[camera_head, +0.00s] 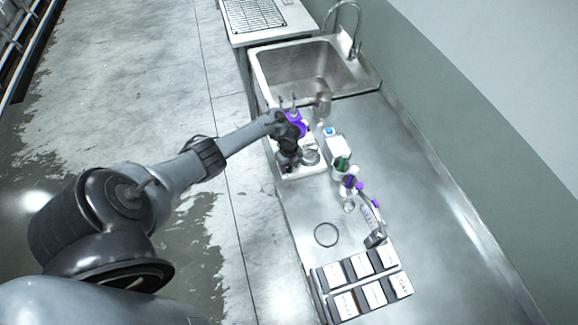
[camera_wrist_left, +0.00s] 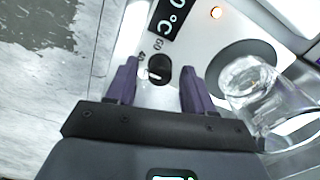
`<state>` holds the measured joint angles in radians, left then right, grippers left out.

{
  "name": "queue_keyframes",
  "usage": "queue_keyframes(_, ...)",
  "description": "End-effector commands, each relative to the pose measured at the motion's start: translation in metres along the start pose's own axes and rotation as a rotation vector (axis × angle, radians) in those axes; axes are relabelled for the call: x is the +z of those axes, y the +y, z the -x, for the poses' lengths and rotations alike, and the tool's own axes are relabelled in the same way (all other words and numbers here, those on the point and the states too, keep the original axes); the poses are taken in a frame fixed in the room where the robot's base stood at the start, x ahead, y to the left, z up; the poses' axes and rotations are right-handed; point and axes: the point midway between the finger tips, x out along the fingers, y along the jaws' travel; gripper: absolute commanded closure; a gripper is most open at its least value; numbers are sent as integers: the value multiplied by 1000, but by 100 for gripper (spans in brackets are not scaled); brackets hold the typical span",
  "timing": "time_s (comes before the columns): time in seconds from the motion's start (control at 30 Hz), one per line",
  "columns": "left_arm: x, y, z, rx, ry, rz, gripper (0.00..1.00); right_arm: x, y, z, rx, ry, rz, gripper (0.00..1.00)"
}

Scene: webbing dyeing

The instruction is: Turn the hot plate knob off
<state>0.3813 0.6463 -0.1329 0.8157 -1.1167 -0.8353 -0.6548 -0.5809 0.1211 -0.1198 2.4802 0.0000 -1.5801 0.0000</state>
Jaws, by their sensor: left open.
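The white hot plate (camera_head: 316,170) stands on the steel counter beside the sink, partly hidden by my left gripper (camera_head: 288,160). In the left wrist view, its white panel (camera_wrist_left: 198,48) has a black round knob (camera_wrist_left: 158,70) with a white mark. A clear glass beaker (camera_wrist_left: 258,86) is by the grey round heating plate (camera_wrist_left: 236,58). My right gripper is not seen.
The steel sink (camera_head: 297,75) with a faucet is beyond the hot plate. The counter's right side is clear.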

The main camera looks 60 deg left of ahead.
Motion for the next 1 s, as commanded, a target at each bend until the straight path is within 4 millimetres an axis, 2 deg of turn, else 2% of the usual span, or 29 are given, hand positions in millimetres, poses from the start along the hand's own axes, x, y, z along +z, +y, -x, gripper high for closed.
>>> queue_keyframes(0.2, 0, 0, 0, 0, 0, 0, 48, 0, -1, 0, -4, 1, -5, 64)
queue_keyframes(0.23, 0, 0, 0, 0, 0, 0, 51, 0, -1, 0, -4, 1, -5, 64)
queue_keyframes(0.57, 0, 0, 0, 1, 0, 0, 100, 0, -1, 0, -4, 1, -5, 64)
queue_keyframes(1.0, 0, 1, 2, 3, 0, 87, 100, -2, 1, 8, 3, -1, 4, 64)
